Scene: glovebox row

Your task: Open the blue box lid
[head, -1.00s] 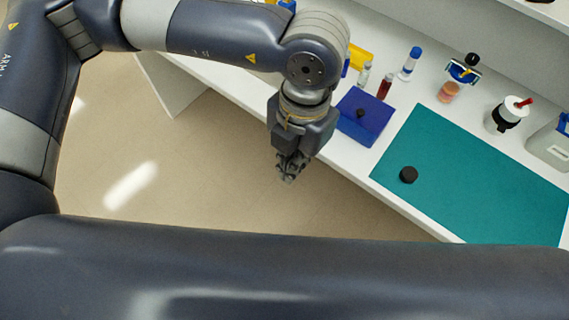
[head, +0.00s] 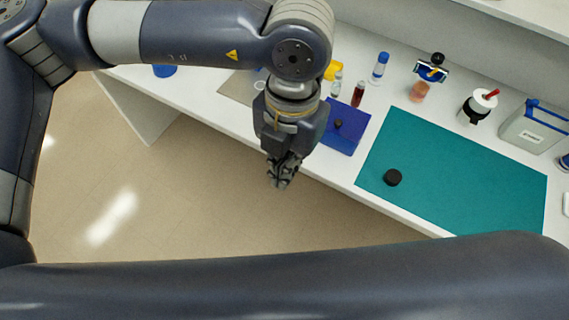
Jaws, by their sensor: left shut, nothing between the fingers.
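The blue box (head: 347,128) stands on the white bench, left of the teal mat. Its blue lid is closed and has a small black knob (head: 338,124) on top. My left gripper (head: 279,183) is shut and empty. It points down in front of the bench edge, to the left of and nearer than the box. The gripper body and wrist hide the box's left part. My right gripper is not in view.
A teal mat (head: 460,175) with a black puck (head: 392,177) lies right of the box. Vials (head: 358,94), a blue-capped bottle (head: 380,66), a black-and-white jar (head: 478,106) and a grey container (head: 533,127) stand behind. Open floor lies in front of the bench.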

